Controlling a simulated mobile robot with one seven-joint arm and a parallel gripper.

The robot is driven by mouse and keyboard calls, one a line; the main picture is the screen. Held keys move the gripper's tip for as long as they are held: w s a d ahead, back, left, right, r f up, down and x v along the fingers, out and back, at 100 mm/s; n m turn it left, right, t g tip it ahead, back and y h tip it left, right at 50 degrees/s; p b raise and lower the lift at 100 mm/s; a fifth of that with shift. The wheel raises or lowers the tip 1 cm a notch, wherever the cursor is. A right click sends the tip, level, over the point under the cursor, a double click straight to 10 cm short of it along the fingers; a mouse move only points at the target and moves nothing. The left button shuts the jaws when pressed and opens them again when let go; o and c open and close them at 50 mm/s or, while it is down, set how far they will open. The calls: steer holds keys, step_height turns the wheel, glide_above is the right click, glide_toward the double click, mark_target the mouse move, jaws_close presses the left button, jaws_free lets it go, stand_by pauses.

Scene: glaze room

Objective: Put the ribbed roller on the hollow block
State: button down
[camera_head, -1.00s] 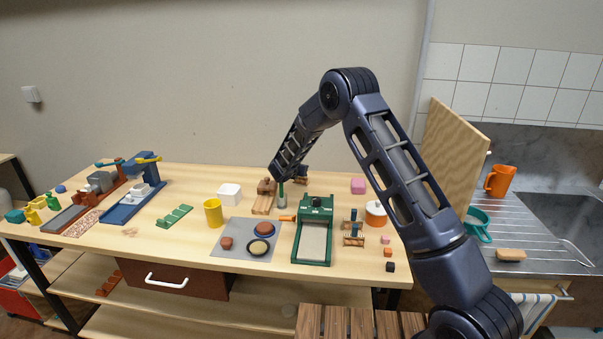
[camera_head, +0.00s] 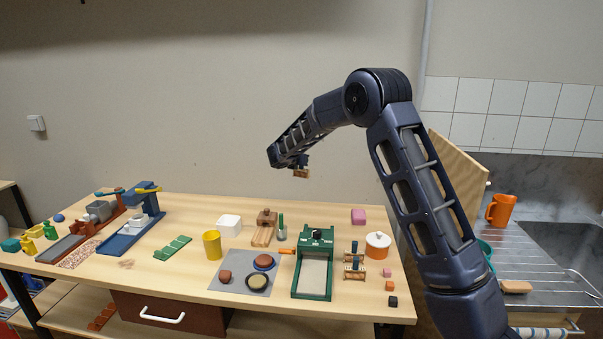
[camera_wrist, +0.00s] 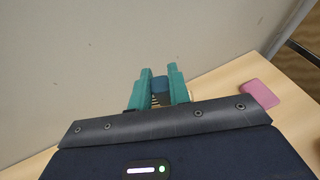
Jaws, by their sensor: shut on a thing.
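My gripper (camera_wrist: 161,88) has teal fingers, shut on a small part with a dark blue middle and a tan, ribbed piece beside it, taken as the ribbed roller (camera_wrist: 155,99). In the head view the held roller (camera_head: 301,173) hangs below the end of my arm, in the air above the back of the bench. The fingers are mostly hidden there.
A green press (camera_head: 313,268), a yellow cup (camera_head: 212,245), a grey mat (camera_head: 230,283) with round pieces and an orange-sided pot (camera_head: 377,247) stand on the bench. A brown piece on wooden rails (camera_head: 264,236) is near the middle. Bare wood lies between them.

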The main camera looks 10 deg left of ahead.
steer(key=shift+a+r, duration=0.1)
steer(key=shift+r, duration=0.3)
steer(key=s+a+r+n+y, duration=0.1)
steer(key=s+a+r, duration=0.1)
steer(key=s+a, duration=0.35)
steer(key=s+a+r+n+y, duration=0.1)
steer(key=s+a+r, duration=0.1)
steer(key=a, duration=0.7)
steer(key=n+y, duration=0.2)
glide_above(228, 220)
steer(key=shift+t, duration=0.3)
step_height(228, 220, down, 17)
steer(key=shift+w+f, duration=0.1)
steer(key=shift+f, duration=0.05)
steer(key=shift+d+f, duration=0.1)
steer(key=shift+f, duration=0.4)
steer(key=shift+f, duration=0.25)
steer(key=c, duration=1.3)
jaws_free()
steer(key=shift+f, duration=0.1)
steer(key=shift+r, duration=0.25)
